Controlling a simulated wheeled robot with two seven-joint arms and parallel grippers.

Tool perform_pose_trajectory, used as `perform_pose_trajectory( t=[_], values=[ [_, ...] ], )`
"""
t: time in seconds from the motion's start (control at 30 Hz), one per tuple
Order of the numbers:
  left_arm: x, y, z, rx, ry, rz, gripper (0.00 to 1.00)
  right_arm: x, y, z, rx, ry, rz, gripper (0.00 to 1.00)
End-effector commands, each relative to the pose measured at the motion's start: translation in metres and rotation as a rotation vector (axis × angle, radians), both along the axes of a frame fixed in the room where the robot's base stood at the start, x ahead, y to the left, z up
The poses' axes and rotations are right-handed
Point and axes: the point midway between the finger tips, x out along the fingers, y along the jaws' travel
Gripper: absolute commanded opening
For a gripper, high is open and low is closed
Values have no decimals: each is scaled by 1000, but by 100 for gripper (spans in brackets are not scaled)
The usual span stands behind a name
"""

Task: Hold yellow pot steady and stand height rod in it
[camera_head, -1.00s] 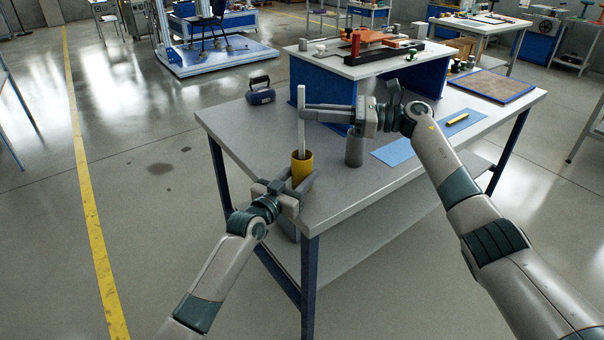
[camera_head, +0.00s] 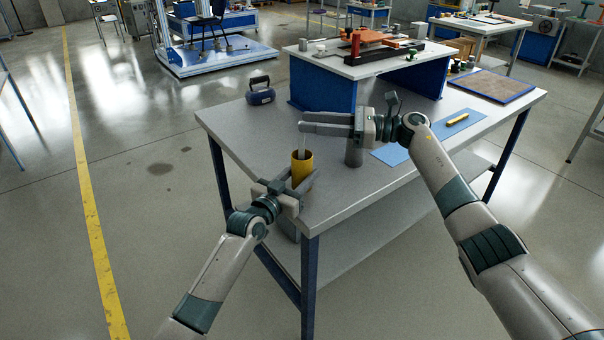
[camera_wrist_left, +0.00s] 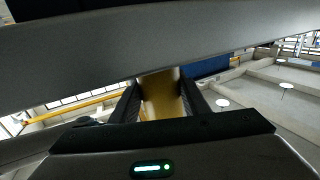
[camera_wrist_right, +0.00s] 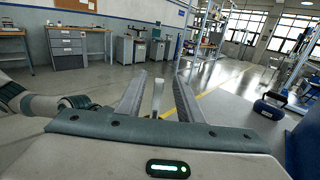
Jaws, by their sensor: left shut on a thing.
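The yellow pot (camera_head: 302,172) stands upright near the table's front left corner. My left gripper (camera_head: 300,181) is shut on it, one finger on each side; the pot also shows between the fingers in the left wrist view (camera_wrist_left: 160,95). The pale height rod (camera_head: 302,144) goes down into the pot's mouth, and its short upper end shows just above my right gripper (camera_head: 303,121). In the right wrist view the rod (camera_wrist_right: 157,97) is between the spread fingers, with gaps on both sides and a slight tilt. Its lower end is hidden inside the pot.
A grey cylinder (camera_head: 353,154) stands below my right gripper. A blue mat (camera_head: 396,152) with a yellow item (camera_head: 457,119) lies to the right. A dark blue handled weight (camera_head: 260,92) sits at the back left. The raised blue-legged platform (camera_head: 322,88) is behind. The table's left part is clear.

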Motion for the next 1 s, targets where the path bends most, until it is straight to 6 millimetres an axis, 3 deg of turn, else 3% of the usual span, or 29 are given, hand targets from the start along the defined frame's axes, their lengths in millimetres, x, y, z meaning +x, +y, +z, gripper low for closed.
perform_pose_trajectory(
  t=[0.27,0.47,1.0],
  values=[
    [0,0,0,0,0,0,18,0,-2,-1,-1,0,-1,34],
    [0,0,0,0,0,0,18,-2,-15,-1,-2,0,-2,34],
    [0,0,0,0,0,0,18,-15,-100,-1,-1,1,-2,34]
  ],
)
